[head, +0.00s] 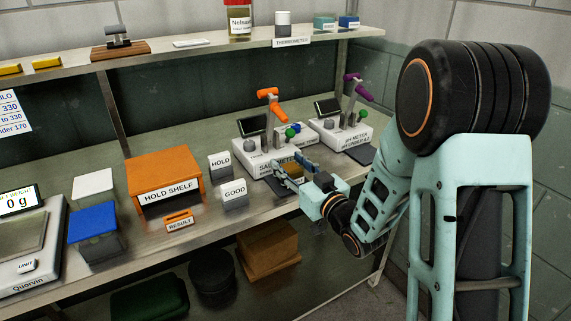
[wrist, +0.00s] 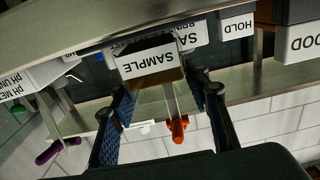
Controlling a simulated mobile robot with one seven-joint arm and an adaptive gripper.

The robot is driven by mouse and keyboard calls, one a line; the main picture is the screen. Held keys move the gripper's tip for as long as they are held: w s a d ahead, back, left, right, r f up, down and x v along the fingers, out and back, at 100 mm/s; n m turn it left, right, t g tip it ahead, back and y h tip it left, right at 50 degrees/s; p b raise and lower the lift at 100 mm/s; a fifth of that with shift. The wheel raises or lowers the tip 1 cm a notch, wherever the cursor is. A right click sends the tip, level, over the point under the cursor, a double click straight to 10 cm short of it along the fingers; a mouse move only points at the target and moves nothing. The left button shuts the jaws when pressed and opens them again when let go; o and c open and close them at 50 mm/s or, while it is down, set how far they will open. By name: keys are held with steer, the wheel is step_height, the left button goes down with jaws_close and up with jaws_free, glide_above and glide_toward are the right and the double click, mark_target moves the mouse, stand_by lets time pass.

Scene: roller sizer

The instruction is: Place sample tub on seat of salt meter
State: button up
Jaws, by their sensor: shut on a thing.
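The sample tub (wrist: 150,62) is a small brownish box with a white SAMPLE label in the wrist view. My gripper (wrist: 160,84) is shut on it, one finger on each side. In the head view my gripper (head: 291,172) holds the tub at the front of the salt meter. The salt meter (head: 248,158) is a white box with a dark display, a grey knob, a green knob and an orange-handled lever. Its label (wrist: 190,35) shows partly behind the tub. The gripper covers most of the area in front of the meter, so whether the tub touches the seat cannot be told.
The pH meter (head: 344,137) with a purple lever stands right of the salt meter. The GOOD block (head: 235,193) and HOLD block (head: 220,165) stand close on the left, beside the orange hold shelf (head: 167,170). An upper shelf (head: 200,47) runs above the bench.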

steer(key=shift+f+b, duration=0.3)
steer(key=o, duration=1.2)
steer(key=shift+r, duration=0.1)
steer(key=shift+r, duration=0.1)
